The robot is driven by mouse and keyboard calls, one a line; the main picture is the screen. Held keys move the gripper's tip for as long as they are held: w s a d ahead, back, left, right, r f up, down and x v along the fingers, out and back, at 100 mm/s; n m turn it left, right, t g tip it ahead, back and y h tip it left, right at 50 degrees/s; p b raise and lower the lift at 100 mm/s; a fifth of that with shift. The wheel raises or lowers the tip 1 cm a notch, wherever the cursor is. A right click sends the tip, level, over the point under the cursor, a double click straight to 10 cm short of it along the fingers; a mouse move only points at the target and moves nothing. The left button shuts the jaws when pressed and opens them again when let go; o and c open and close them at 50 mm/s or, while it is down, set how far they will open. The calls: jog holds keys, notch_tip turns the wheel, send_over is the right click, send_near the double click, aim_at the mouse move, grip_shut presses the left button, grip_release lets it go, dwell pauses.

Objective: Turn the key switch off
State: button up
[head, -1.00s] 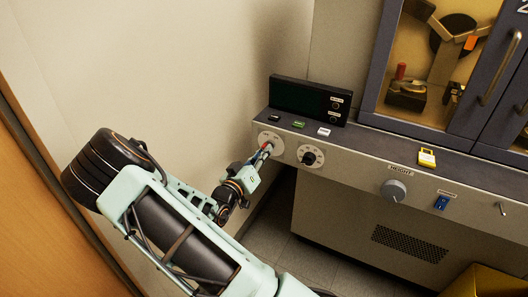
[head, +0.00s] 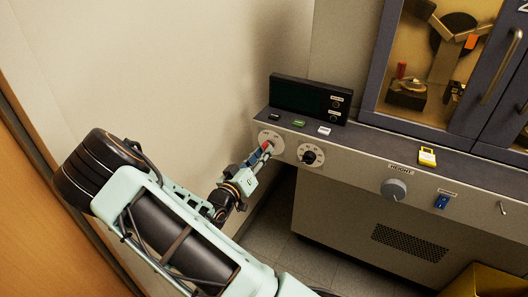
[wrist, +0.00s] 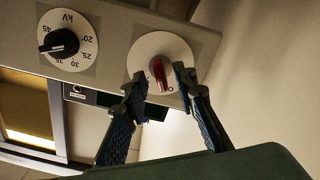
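The key switch is a round white dial plate (wrist: 162,52) with a red key (wrist: 158,74) at its centre. In the wrist view the key stands roughly upright in the picture, and an "O" mark shows near its lower end. In the head view the dial (head: 277,137) is at the left end of the console front. My gripper (wrist: 159,82) is open, with one finger on each side of the key. Gaps show between the key and both fingertips. In the head view my gripper (head: 260,153) covers part of the dial.
A black kV knob (head: 309,157) is close beside the switch, also seen in the wrist view (wrist: 58,43). A dark display (head: 309,99) stands above. A plain wall is at left.

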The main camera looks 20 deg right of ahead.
jog(key=v, duration=1)
jog(key=shift+s+a, duration=0.15)
